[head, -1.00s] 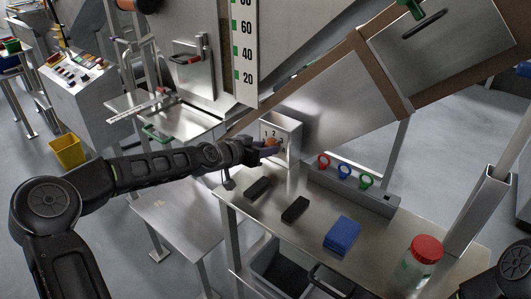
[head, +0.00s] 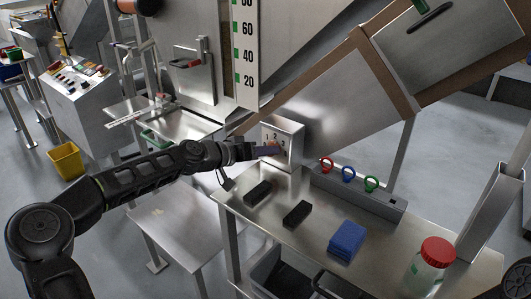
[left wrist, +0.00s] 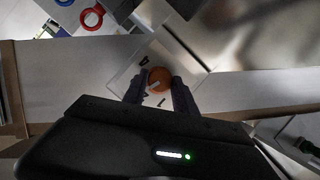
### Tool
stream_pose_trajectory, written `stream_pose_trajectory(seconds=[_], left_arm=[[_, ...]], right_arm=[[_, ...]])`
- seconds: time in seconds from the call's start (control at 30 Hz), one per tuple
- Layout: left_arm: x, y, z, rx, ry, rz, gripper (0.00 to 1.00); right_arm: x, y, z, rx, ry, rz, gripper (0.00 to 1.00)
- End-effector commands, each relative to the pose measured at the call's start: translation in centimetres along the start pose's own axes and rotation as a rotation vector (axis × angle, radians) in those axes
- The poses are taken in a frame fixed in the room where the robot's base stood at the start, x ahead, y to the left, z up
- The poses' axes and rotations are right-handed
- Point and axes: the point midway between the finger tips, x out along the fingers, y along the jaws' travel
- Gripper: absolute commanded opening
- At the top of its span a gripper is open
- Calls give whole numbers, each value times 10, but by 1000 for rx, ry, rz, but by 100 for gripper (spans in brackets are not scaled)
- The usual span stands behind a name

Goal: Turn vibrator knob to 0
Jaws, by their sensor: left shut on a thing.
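The vibrator control box (head: 293,143) is a small metal box at the back of the steel table, with the numbers 1, 2 and 3 showing on its face. My left gripper (head: 268,151) reaches it from the left and covers most of the knob. In the left wrist view, the round orange knob (left wrist: 160,76) with a pale mark sits between the two dark fingers of my left gripper (left wrist: 159,91), which are shut on it. I cannot read which number the knob points to. My right gripper is not in view.
The steel table (head: 310,240) holds black blocks (head: 297,213), blue blocks (head: 346,239), a red-lidded jar (head: 432,262) and a grey rail with red, blue and green rings (head: 348,174). The inclined metal chute (head: 350,105) rises behind the box. A yellow bin (head: 66,161) stands on the floor.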

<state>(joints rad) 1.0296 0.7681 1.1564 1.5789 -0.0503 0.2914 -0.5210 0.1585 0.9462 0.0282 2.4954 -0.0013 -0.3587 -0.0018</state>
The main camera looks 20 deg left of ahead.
Motion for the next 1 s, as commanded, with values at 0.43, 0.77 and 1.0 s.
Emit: stream_pose_trajectory(seconds=[0.43,0.77,1.0], left_arm=[[0,0,0,2,0,-1,55],[-4,-1,0,1,1,-2,55],[-32,-3,1,2,2,-6,55]], right_arm=[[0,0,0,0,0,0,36],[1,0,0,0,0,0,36],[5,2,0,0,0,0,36]])
